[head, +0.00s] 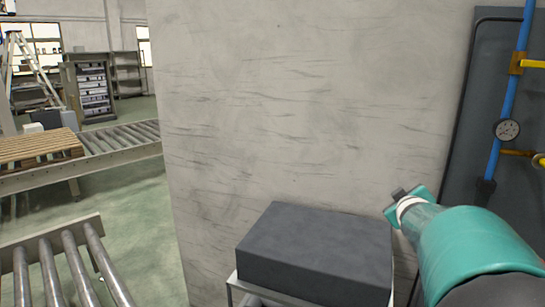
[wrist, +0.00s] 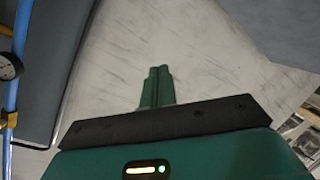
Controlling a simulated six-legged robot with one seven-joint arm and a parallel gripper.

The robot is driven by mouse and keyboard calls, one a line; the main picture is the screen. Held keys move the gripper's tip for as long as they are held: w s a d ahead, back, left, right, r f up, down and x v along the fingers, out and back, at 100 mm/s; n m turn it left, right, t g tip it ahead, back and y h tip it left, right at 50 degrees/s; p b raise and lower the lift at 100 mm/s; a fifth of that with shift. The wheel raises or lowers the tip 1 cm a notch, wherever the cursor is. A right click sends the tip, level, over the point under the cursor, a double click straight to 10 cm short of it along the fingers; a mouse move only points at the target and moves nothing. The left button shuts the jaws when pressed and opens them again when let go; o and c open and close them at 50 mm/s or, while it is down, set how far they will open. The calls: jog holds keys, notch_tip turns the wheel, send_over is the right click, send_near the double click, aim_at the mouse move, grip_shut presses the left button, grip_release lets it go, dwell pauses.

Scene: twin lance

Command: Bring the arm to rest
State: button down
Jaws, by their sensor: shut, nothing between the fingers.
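My gripper shows in the wrist view (wrist: 160,72) with its two green fingers together and nothing between them. The pale scratched wall fills the view beyond the fingers, and they look apart from it. In the head view my teal arm reaches in from the lower right. Its end (head: 400,196) is in front of the wall, above and to the right of the dark grey block. The fingers are too small to make out there.
The dark grey block (head: 315,252) sits on a light metal frame against the wall (head: 310,110). A blue pipe (head: 508,100) with a gauge (head: 507,130) runs down a dark panel at right. Roller conveyors (head: 62,268) and a wooden pallet (head: 38,147) stand at left, with green floor between.

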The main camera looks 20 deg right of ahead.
jog(key=s+a+f+g+y, duration=0.1)
jog(key=s+a+f+y, duration=0.1)
jog(key=a, duration=1.5)
jog(key=s+a+f+m+g+y, duration=0.1)
jog(key=s+a+y, duration=0.4)
jog(key=a, duration=1.1)
notch_tip(320, 180, down, 3)
jog(key=shift+s+a+r+g+y, duration=0.2)
jog(key=shift+a+g+y, duration=0.15)
jog(key=shift+g, duration=0.25)
jog(key=c, duration=1.8)
grip_release()
jog(key=s+a+f, duration=0.1)
jog(key=s+a, duration=0.1)
jog(key=a, duration=0.1)
jog(key=s+a+f+g+y, duration=0.1)
jog(key=s+a, duration=0.2)
jog(key=s+a+f+g+y, duration=0.1)
jog(key=s+a, duration=0.1)
jog(key=s, duration=0.1)
jog(key=shift+a+f, duration=0.2)
jog(key=shift+a, duration=0.2)
jog(key=shift+c, duration=0.2)
jog(key=shift+d, duration=0.1)
